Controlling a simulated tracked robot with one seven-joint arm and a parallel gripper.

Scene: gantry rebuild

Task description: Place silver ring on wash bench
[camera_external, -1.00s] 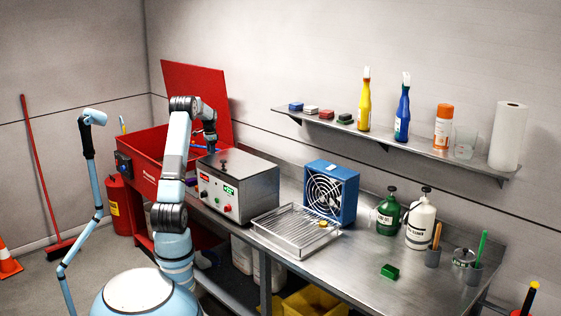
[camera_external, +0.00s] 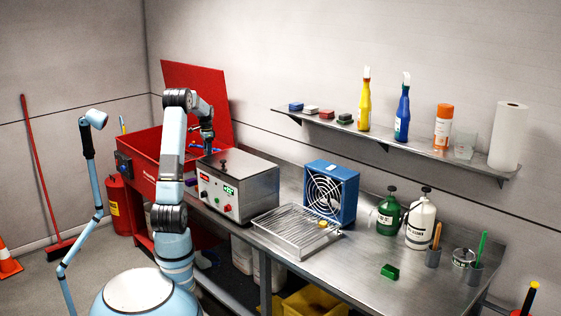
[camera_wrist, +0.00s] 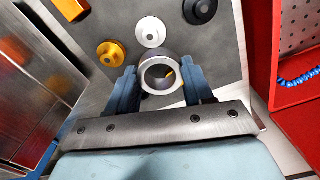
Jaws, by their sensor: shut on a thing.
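My gripper (camera_wrist: 159,71) is shut on the silver ring (camera_wrist: 157,55), which sits between its two blue fingers in the wrist view. In the external view my gripper (camera_external: 208,143) is above the area between the red washer and the steel box, and the ring is too small to make out. A long steel bench (camera_external: 350,267) runs to the right; I cannot tell which surface is the wash bench.
An orange ring (camera_wrist: 111,53), a pale ring (camera_wrist: 150,31) and a black part (camera_wrist: 199,10) lie on the grey surface. The red washer (camera_external: 147,152) and steel box (camera_external: 255,185) flank my gripper. A wire tray (camera_external: 285,236) and blue fan (camera_external: 345,180) stand farther right.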

